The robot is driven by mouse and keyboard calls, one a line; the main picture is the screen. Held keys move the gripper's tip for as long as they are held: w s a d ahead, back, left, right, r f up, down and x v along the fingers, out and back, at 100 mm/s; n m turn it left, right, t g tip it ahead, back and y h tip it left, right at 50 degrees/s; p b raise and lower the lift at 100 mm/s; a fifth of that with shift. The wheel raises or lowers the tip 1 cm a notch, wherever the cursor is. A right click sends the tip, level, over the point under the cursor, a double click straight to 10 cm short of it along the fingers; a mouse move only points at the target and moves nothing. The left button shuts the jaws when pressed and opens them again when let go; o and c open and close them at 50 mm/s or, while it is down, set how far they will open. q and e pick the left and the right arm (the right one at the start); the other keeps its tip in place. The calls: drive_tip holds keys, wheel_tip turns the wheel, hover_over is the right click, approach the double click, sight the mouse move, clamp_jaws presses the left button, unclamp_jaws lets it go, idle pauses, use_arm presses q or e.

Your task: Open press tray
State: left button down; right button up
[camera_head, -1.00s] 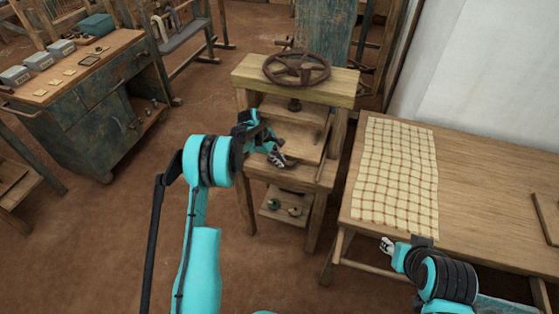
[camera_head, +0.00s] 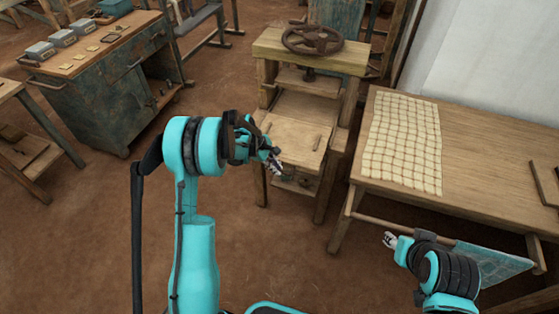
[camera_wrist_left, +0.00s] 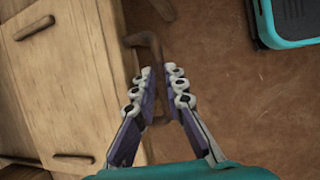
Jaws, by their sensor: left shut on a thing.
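The wooden press (camera_head: 290,50) stands in the middle of the head view, with a dark handwheel on top. Its press tray (camera_head: 293,135) sticks out of the front toward me, with a flat bare top and a small wooden bar on it. My left gripper (camera_head: 274,166) is at the tray's front edge. In the left wrist view, my left gripper (camera_wrist_left: 160,85) is shut on the brown bent handle (camera_wrist_left: 145,40), beside the tray's wooden front (camera_wrist_left: 103,80). My right gripper (camera_head: 389,240) is small, in front of the right table, away from the press; its fingers are unclear.
A wooden table (camera_head: 480,160) with a checked cloth (camera_head: 403,140) stands to the right of the press. A worn cabinet (camera_head: 115,95) stands at the left. Brown floor is open between the cabinet and press.

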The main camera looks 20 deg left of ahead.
use_arm(q)
drive_tip(key=shift+s, duration=0.9)
drive_tip(key=c, duration=1.6)
unclamp_jaws()
drive_tip(key=shift+a, duration=0.1)
drive_tip(key=shift+o, duration=0.2)
drive_tip(key=shift+r, duration=0.1)
drive_tip(key=v, duration=1.1)
drive_tip(key=shift+a+r, duration=0.15)
drive_tip(key=shift+r, duration=0.2)
